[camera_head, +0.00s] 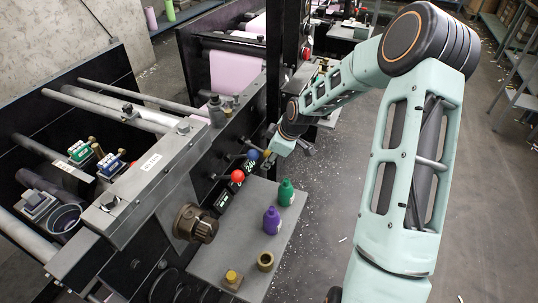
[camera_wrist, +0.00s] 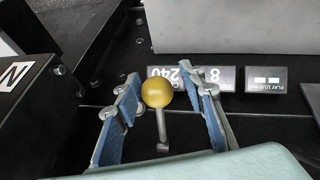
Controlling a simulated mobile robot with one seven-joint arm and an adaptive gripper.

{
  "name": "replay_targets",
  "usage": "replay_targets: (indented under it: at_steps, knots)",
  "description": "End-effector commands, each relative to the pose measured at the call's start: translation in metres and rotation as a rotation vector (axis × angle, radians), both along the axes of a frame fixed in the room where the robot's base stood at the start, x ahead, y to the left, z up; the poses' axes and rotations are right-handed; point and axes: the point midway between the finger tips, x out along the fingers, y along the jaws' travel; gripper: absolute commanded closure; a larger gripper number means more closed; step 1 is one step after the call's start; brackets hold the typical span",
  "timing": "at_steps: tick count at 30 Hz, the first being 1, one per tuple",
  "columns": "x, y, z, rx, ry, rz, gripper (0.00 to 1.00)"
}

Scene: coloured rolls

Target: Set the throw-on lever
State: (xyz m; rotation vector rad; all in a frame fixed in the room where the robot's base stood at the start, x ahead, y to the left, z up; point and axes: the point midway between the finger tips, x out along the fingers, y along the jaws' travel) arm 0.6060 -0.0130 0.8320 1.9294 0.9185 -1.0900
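A lever with a yellow ball knob (camera_wrist: 157,92) and a short grey stem stands on the black machine panel in the wrist view. My gripper (camera_wrist: 159,73) is open, with one blue-padded finger on each side of the yellow knob and a gap on both sides. In the head view, a lever with a red ball (camera_head: 237,176) and one with a blue ball (camera_head: 253,154) sit on the machine's side, left of my gripper. My arm's end partly hides that area. No readable label shows which lever is the throw-on lever.
A grey shelf (camera_head: 215,255) below the levers holds a purple bottle (camera_head: 271,221), a green bottle (camera_head: 286,193) and a brass ring (camera_head: 265,261). A printed plate (camera_wrist: 192,78) lies behind the yellow knob. A black block (camera_wrist: 25,85) stands at left.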

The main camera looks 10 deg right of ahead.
Motion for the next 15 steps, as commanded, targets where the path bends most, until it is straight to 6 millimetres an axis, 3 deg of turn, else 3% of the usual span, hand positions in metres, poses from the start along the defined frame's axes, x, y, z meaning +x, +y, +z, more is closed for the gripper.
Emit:
replay_targets:
  at_steps: [10,15]
  knots:
    - [0.002,-0.001,0.005,0.0,-0.01,-0.002,0.58]
    - [-0.004,-0.007,0.023,-0.001,-0.013,-0.005,0.58]
